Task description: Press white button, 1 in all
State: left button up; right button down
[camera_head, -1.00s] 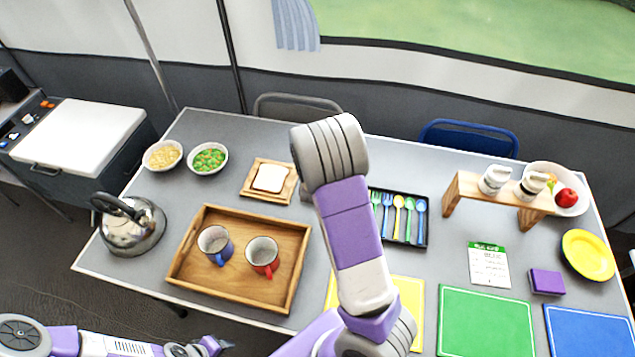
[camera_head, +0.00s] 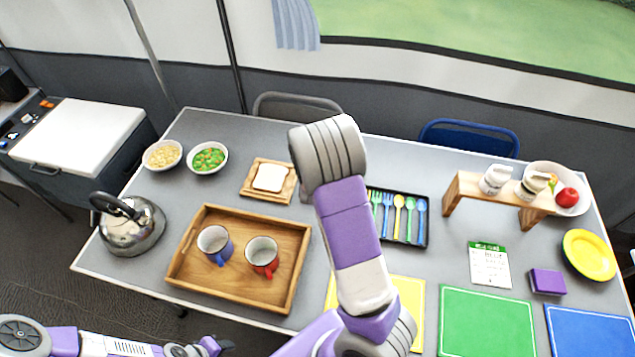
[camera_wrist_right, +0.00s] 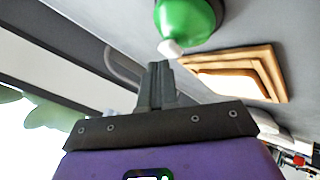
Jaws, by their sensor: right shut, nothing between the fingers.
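In the right wrist view a green dome-shaped object (camera_wrist_right: 188,20) carries a small white button (camera_wrist_right: 170,48), which sticks out toward my right gripper (camera_wrist_right: 160,68). That gripper is shut and empty. Its tips lie just short of the button in the picture, with a narrow gap; I cannot tell the depth between them. In the head view my right arm hides the green object, the button and the right gripper. My left gripper (camera_head: 222,346) is low at the bottom left, away from the table items, and too small to read.
Near the button is a wooden board (camera_wrist_right: 262,66) with bread, also in the head view (camera_head: 249,190). A wooden tray (camera_head: 190,277) with two mugs, a kettle (camera_head: 130,228), a cutlery tray (camera_head: 402,242) and a small wooden shelf (camera_head: 470,190) stand on the table.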

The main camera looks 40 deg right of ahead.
jog(key=shift+f+b, duration=0.4)
jog(key=shift+f, duration=0.15)
dwell(0.5)
jog(key=shift+r, duration=0.1)
jog(key=shift+r+p, duration=0.9)
jog(key=shift+p, duration=0.15)
notch_tip(320, 180, up, 5)
jog(key=p, duration=0.5)
dwell(0.6)
